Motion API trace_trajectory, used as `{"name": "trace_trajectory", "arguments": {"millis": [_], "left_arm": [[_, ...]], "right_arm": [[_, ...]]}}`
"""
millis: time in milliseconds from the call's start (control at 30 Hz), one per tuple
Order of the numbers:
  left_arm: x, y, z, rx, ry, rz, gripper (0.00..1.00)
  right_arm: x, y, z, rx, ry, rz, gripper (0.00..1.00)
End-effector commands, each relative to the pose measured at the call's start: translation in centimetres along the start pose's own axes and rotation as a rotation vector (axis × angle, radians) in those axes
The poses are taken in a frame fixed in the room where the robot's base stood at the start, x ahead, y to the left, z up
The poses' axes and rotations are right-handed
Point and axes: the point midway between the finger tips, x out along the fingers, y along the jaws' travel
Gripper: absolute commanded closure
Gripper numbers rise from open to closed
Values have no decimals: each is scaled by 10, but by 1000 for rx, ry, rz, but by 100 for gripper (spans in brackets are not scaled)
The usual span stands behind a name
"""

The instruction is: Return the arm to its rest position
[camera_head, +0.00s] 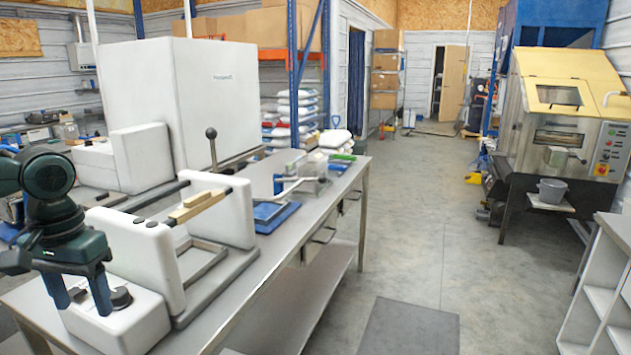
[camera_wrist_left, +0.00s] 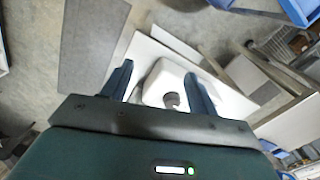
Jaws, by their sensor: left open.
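My left gripper (camera_head: 82,297) is at the left of the head view, over the near end of the workbench. Its two blue fingers point down and stand apart, with nothing between them. Below and behind them is a white block with a dark round knob (camera_head: 121,297). In the left wrist view my left gripper (camera_wrist_left: 160,85) is open, and the white block (camera_wrist_left: 157,82) shows beyond its fingers. I cannot tell the exact gap between fingers and block. My right gripper is in neither view.
A yellow-topped hopper machine (camera_head: 565,110) with a grey bucket (camera_head: 552,190) stands at right.

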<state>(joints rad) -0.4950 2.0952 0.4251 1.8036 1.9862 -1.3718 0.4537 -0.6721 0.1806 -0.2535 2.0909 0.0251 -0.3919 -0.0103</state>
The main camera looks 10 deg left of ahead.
Motion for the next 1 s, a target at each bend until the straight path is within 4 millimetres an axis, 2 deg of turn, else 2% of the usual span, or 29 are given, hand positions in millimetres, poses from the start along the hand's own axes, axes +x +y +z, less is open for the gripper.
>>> {"name": "trace_trajectory", "arguments": {"millis": [33, 100, 167, 300, 467, 567, 700, 833, 1000], "left_arm": [[16, -10, 8, 3, -11, 3, 41], [36, -23, 18, 17, -20, -4, 41], [56, -33, 28, 29, -27, -8, 41], [111, -49, 58, 75, -46, -12, 41], [183, -45, 101, 150, -50, -6, 41], [222, -29, 125, 200, -36, 3, 41], [265, 9, 153, 258, 7, 19, 41], [288, 55, 170, 292, 72, 33, 41], [294, 112, 179, 296, 171, 40, 41]], "right_arm": [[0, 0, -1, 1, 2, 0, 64], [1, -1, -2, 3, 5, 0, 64], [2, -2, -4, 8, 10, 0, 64], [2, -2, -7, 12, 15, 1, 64], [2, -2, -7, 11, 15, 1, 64], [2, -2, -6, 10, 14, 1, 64], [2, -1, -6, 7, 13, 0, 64], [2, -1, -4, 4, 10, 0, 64], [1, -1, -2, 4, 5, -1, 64]]}}
